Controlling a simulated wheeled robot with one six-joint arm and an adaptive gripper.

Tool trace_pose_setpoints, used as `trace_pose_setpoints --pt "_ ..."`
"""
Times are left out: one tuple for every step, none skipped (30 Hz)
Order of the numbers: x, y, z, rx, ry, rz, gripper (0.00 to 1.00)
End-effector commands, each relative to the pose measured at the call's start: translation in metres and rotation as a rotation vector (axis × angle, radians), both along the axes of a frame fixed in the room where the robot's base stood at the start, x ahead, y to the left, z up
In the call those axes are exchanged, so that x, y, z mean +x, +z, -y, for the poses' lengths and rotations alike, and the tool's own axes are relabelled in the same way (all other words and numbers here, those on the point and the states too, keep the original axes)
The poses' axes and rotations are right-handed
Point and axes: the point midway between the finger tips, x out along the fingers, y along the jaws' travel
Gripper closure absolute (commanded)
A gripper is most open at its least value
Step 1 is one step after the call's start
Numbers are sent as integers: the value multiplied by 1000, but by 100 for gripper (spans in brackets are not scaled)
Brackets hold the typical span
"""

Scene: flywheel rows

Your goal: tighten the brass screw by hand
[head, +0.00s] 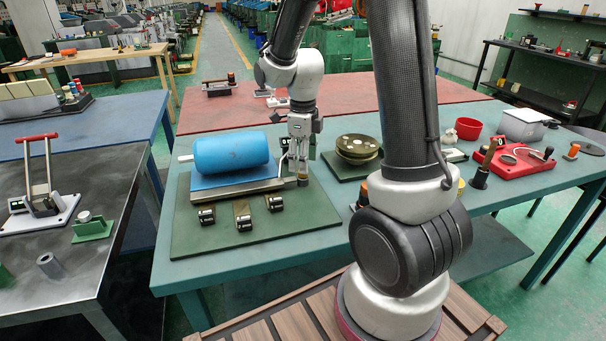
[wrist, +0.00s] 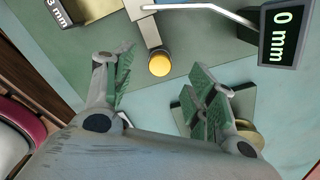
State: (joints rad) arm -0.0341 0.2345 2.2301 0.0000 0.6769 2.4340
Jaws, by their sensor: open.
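The brass screw (wrist: 160,63) shows in the wrist view as a round yellow knob at the end of a grey metal bar, ahead of and between my fingers. In the head view the brass screw (head: 303,179) is at the right end of the plate under a blue cylinder (head: 232,153). My gripper (head: 302,150) points down just above it. In the wrist view my gripper (wrist: 160,92) has its green-padded fingers wide apart, with nothing between them. A display (wrist: 287,33) beside the bar reads 0 mm. I cannot tell the exact height gap to the screw.
The cylinder's fixture stands on a green board (head: 255,238) with several black labelled blocks (head: 243,211). A red fixture (head: 520,160) is farther right. The teal table (head: 180,272) is bare along its front edge.

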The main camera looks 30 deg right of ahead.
Motion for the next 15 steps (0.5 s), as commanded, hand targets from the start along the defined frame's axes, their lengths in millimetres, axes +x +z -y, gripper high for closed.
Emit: trace_pose_setpoints --pt "0 0 0 0 0 0 52" --pt "0 0 0 0 0 0 58" --pt "0 0 0 0 0 0 65" --pt "0 0 0 0 0 0 65" --pt "0 0 0 0 0 0 65" --pt "0 0 0 0 0 0 65" --pt "0 0 0 0 0 0 65" --pt "0 0 0 0 0 0 65" --pt "0 0 0 0 0 0 65" --pt "0 0 0 0 0 0 65" --pt "0 0 0 0 1 0 65" --pt "0 0 0 0 11 0 65" --pt "0 0 0 0 29 0 65" --pt "0 0 0 0 58 0 65" --pt "0 0 0 0 111 0 65"
